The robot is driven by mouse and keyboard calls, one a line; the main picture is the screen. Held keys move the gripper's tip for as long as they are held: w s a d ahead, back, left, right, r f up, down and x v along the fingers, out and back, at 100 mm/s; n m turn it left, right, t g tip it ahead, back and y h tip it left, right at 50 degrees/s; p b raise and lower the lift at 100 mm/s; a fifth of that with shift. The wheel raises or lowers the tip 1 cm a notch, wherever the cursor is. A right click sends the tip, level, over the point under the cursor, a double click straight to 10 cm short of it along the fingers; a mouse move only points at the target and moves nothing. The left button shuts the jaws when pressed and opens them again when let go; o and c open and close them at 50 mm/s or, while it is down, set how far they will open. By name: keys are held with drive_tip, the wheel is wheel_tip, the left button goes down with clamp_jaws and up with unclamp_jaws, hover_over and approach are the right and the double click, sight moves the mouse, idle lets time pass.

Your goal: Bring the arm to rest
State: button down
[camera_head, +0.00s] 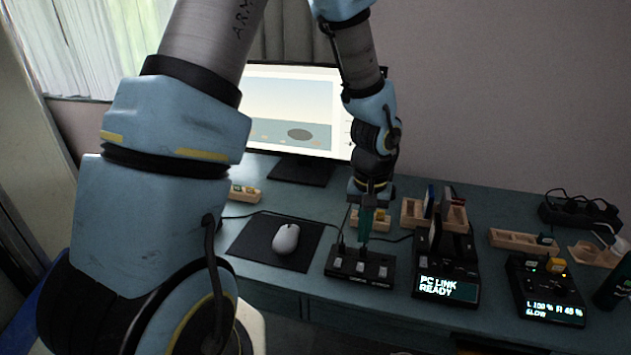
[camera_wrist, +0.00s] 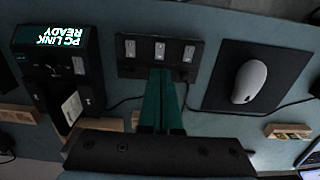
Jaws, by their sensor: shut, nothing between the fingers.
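My arm reaches from the upper left of the head view down over the desk. My gripper (camera_head: 364,238) points down with its green fingers together and nothing held between them. Its fingertips are at or just above the black switch box (camera_head: 345,277); I cannot tell whether they touch it. In the wrist view my gripper (camera_wrist: 160,75) shows shut in front of the switch box (camera_wrist: 145,65), which has three pale switches.
Beside the switch box are a mouse (camera_head: 286,239) on a black pad (camera_head: 247,250) and a dock reading "PC LINK READY" (camera_head: 447,288). A monitor (camera_head: 290,110) stands behind. Wooden trays (camera_head: 515,239), a control box (camera_head: 545,300) and a power strip (camera_head: 580,213) fill the right side.

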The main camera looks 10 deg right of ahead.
drive_tip(key=a+r+n, duration=0.1)
drive_tip(key=a+r, duration=0.2)
drive_tip(key=a, duration=0.5)
drive_tip(key=a+r+n+t, duration=0.1)
drive_tip(key=a+r, duration=0.3)
drive_tip(key=a, duration=0.5)
drive_tip(key=w+a+r+n, duration=0.1)
drive_tip(key=a+r, duration=0.2)
drive_tip(key=a, duration=0.5)
drive_tip(key=shift+a+r+n+t, duration=0.15)
drive_tip(key=shift+r+n+t, duration=0.15)
drive_tip(key=shift+r+n, duration=0.1)
